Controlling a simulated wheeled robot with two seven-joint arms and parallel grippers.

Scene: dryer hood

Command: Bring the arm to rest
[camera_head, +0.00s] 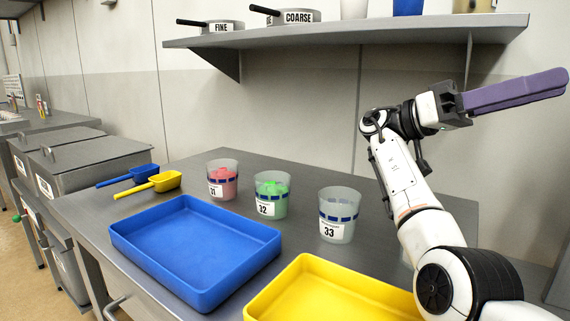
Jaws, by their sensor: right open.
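My right arm (398,175) rises from the lower right of the head view, in front of the wall and above the workbench. My right gripper (560,82) has long purple fingers that point to the right, near the right edge of the picture. It is open, with nothing seen between its fingers, and it is apart from every object. My left gripper is not in view.
On the workbench (165,163) stand a blue tray (200,287), a yellow tray (262,308) and cups 31 (222,190), 32 (268,210) and 33 (330,232). Blue (143,173) and yellow (166,181) scoops lie at left. A shelf (370,35) with sieves overhangs the back.

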